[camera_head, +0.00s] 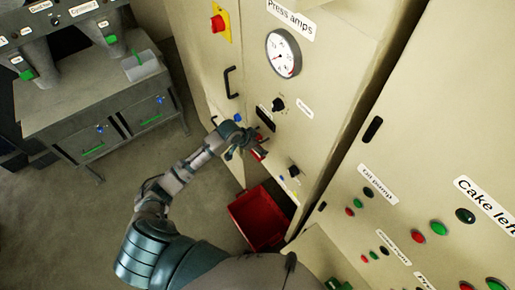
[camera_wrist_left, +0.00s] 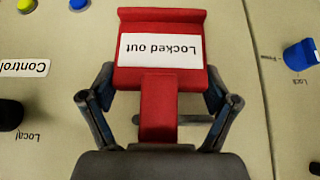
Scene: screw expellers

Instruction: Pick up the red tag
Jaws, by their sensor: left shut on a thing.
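The red tag (camera_wrist_left: 160,75) fills the middle of the left wrist view, with a white label reading "Locked out", upside down in the picture. My left gripper (camera_wrist_left: 160,112) has its two fingers on either side of the tag's narrow lower part and is shut on it. In the head view my left gripper (camera_head: 250,150) is at the cream cabinet front, below the round gauge, and the red tag (camera_head: 259,155) shows only as a small red patch by the fingers. I cannot tell whether the tag touches the panel. My right gripper is not in view.
A red bin (camera_head: 262,216) stands on the floor below the cabinet. A blue knob (camera_wrist_left: 300,54) is right of the tag in the wrist view. A black handle (camera_head: 231,82) and a red stop button (camera_head: 217,22) stick out above. A grey machine (camera_head: 100,110) stands at left.

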